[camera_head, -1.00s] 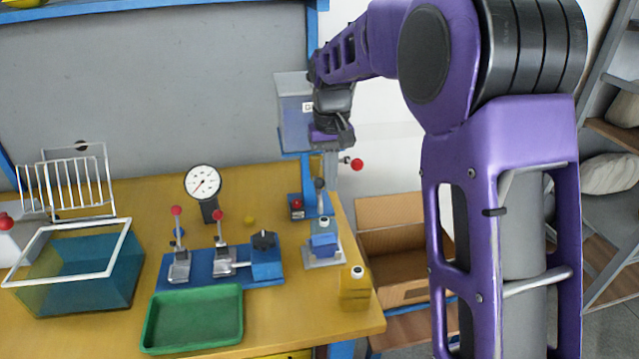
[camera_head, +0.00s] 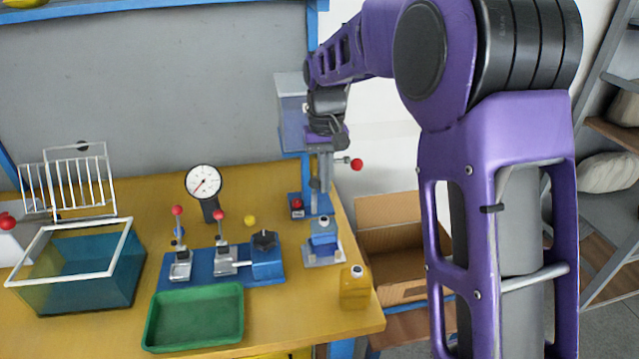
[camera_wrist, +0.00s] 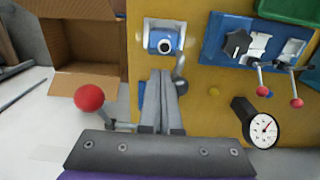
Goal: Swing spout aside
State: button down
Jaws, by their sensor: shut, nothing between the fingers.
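In the head view, the grey translucent hopper (camera_head: 292,115) with its blue post stands at the back right of the bench, partly hidden by my arm. A lever with a red ball (camera_head: 357,164) sticks out to the right, close to my gripper (camera_head: 323,186). In the wrist view, my gripper (camera_wrist: 167,76) is shut and empty, fingers pointing down. The red ball (camera_wrist: 89,97) is left of the fingers. A dark ball-ended grey piece (camera_wrist: 181,88) is close at their right side. It may be the spout; I cannot tell whether it touches them.
A blue clamp fixture (camera_head: 323,240) stands below the gripper, with a yellow block (camera_head: 354,288) nearer. To the left are the dial gauge (camera_head: 203,181), toggle clamps (camera_head: 225,256) and green tray (camera_head: 195,318). An open cardboard box (camera_head: 390,240) is beyond the bench's right edge.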

jog(key=shift+a, duration=0.15)
jog(key=shift+a, duration=0.15)
jog(key=shift+p, duration=0.3)
jog(key=shift+s+a, duration=0.1)
jog(key=shift+a, duration=0.25)
jog(key=shift+a+p, duration=0.3)
jog(key=shift+p, duration=0.1)
jog(key=shift+a, duration=0.1)
